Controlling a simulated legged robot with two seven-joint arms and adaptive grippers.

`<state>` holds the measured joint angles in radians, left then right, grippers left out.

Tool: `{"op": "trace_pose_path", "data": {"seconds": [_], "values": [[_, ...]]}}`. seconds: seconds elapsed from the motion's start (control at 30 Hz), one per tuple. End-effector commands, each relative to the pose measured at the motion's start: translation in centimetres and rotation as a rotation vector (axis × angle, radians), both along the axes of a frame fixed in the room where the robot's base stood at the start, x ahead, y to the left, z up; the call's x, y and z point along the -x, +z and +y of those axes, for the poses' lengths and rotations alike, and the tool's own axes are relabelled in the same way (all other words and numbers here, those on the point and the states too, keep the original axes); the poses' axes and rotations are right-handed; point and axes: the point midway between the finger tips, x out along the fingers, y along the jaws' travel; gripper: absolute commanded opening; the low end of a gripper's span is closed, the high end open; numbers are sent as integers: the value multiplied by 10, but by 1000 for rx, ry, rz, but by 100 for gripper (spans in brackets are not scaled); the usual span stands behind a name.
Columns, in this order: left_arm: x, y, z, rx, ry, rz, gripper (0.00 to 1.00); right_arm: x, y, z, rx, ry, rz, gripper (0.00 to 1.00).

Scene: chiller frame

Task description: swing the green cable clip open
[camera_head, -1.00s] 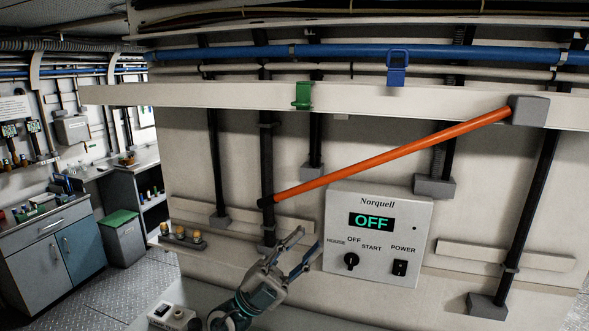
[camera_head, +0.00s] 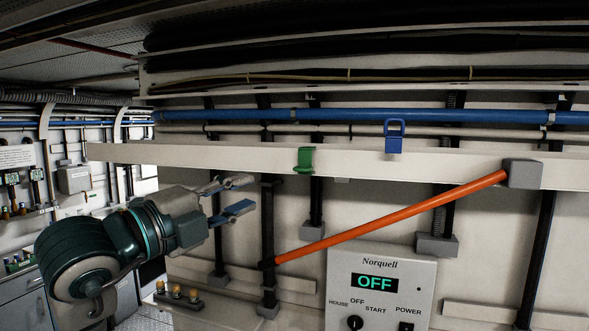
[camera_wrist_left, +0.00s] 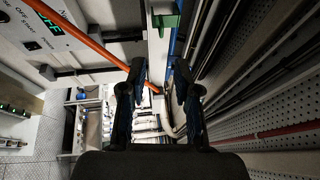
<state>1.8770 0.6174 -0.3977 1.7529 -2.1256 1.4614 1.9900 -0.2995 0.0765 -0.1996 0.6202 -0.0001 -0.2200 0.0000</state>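The green cable clip (camera_head: 305,160) sits on the long pale horizontal rail, left of the blue clip. It also shows at the top of the left wrist view (camera_wrist_left: 166,21), beyond the fingertips. My left gripper (camera_head: 246,194) is open and empty, left of and a little below the green clip, with its fingers pointing right. In the left wrist view its two dark fingers (camera_wrist_left: 159,75) stand apart with nothing between them. The gripper is apart from the clip. My right gripper is not in view.
The pale rail (camera_head: 230,157) runs across the frame. A blue clip (camera_head: 394,137) hangs near the blue pipe (camera_head: 350,116). An orange bar (camera_head: 390,220) slants below the rail. A Norquell control box (camera_head: 382,285) reads OFF. Dark vertical pipes (camera_head: 267,220) stand behind the rail.

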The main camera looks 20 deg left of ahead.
Motion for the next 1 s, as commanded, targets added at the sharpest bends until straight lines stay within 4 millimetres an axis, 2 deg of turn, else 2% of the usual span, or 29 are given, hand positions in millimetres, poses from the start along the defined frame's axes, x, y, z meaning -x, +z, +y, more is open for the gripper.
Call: {"op": "trace_pose_path", "data": {"seconds": [0.3, 0.5, 0.7, 1.0], "values": [[-69, 13, -31, 0, -3, 2, 32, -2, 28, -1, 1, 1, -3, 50], [-102, 18, -46, 0, -2, 0, 32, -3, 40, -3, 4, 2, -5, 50], [-116, 18, -53, -1, -3, -1, 32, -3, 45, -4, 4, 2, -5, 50], [-118, 17, -54, -1, -3, -2, 32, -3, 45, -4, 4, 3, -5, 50]]}}
